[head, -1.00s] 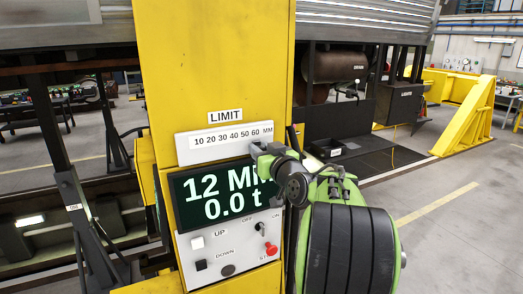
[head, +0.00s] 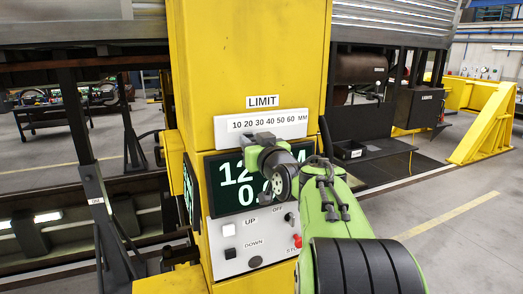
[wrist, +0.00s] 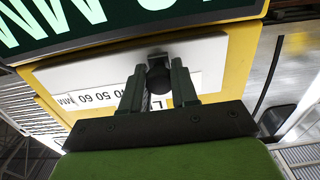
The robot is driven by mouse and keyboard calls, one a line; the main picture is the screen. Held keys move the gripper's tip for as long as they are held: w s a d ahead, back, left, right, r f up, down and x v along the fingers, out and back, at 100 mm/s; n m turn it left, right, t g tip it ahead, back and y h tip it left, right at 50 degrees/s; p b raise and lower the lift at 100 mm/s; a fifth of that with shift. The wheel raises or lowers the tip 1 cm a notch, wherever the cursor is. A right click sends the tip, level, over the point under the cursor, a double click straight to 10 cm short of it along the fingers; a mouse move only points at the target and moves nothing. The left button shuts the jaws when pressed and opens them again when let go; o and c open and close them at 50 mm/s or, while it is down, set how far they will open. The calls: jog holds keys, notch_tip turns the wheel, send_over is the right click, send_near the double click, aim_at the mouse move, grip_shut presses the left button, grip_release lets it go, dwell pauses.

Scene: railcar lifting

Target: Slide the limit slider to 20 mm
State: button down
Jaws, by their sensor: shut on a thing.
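The white limit scale plate (head: 228,127), marked 10 to 60 MM, is on the yellow column below the LIMIT label (head: 262,102). My gripper (head: 256,138) is at the plate's lower edge, under about the 20 and 30 marks in the head view. In the wrist view my gripper (wrist: 158,88) is shut on the dark round slider knob (wrist: 158,82), one finger on each side. The scale (wrist: 75,101) appears upside down there. My fingers hide its lower numbers, so the exact slider reading cannot be told.
The dark display (head: 220,203) below the scale starts with 12; my arm covers part of it. Below it are UP (head: 229,230) and DOWN (head: 228,253) buttons, a rotary switch (head: 290,218) and a red stop button (head: 297,240). The floor at right is open.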

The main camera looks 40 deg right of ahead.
jog(key=shift+d, duration=0.2)
jog(key=c, duration=0.9)
grip_release()
jog(key=shift+s, duration=0.15)
jog(key=b+v, duration=0.4)
jog(key=v, duration=1.1)
jog(key=shift+s+a, duration=0.2)
jog(key=shift+s, duration=0.1)
